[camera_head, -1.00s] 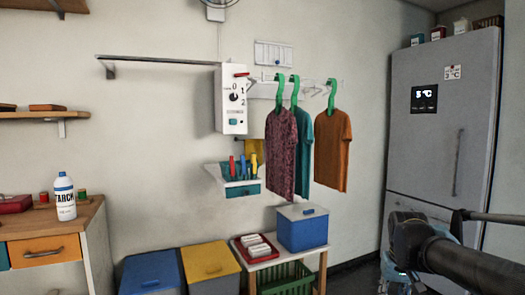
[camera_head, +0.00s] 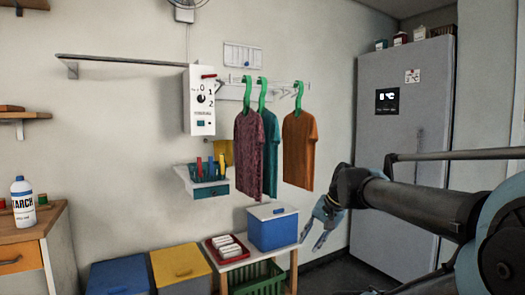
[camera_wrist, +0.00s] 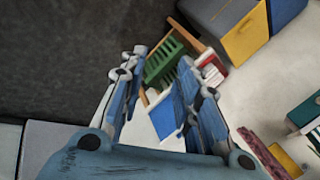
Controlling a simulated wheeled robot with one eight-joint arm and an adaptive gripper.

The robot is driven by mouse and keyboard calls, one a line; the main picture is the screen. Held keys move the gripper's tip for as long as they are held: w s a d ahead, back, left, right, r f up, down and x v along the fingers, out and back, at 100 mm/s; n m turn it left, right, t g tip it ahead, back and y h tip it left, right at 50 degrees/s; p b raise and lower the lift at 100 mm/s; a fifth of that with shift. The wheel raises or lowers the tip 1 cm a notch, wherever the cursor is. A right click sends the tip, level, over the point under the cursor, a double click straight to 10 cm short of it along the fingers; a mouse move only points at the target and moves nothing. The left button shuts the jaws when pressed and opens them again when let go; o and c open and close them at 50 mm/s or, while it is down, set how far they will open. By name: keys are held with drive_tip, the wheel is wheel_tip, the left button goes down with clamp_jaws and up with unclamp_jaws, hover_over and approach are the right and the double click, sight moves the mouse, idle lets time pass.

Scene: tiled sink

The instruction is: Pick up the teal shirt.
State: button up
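The teal shirt (camera_head: 270,150) hangs on a green hanger (camera_head: 263,92) from the wall rack, partly hidden behind a maroon patterned shirt (camera_head: 249,155) on its left. An orange shirt (camera_head: 299,150) hangs to its right. My gripper (camera_head: 315,238) is at the lower right of the shirts, pointing down, well apart from them. In the wrist view my gripper (camera_wrist: 160,85) has its fingers spread with nothing held between them. Some hanging cloth shows at the lower right of the wrist view, but I cannot make out the teal shirt for certain there.
A blue box (camera_head: 272,230) stands on a small table (camera_head: 240,260) below the shirts, with a green crate (camera_head: 258,280) underneath. A grey fridge (camera_head: 405,150) stands at the right. A control box (camera_head: 199,100) is on the wall left of the shirts.

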sight(262, 106)
drive_tip(key=w+a+r+m+t+y, duration=0.25)
drive_tip(key=w+r+m, duration=0.6)
drive_tip(key=r, duration=0.65)
drive_tip(key=w+a+r+m+t+y, duration=0.25)
drive_tip(key=w+r+m, duration=0.35)
drive_tip(key=w+r, duration=0.75)
drive_tip(key=w+a+r+m+t+y, duration=0.3)
drive_tip(key=w+r+m, duration=0.5)
drive_tip(key=r, duration=0.9)
drive_tip(key=shift+n+t+y, duration=0.25)
drive_tip(key=shift+t+y, duration=0.15)
drive_tip(key=shift+t, duration=0.1)
drive_tip(key=shift+w+d+r+x, duration=0.15)
drive_tip(key=shift+w+d+x, duration=0.05)
drive_tip(key=shift+x, duration=2.75)
drive_tip(key=shift+w+d+r+x, duration=0.15)
drive_tip(key=shift+w+d+x, duration=0.05)
drive_tip(key=shift+x, duration=2.75)
drive_tip(key=shift+w+d+r+x, duration=0.1)
drive_tip(key=shift+w+d+x, duration=0.1)
drive_tip(key=shift+x, duration=2.8)
clamp_jaws()
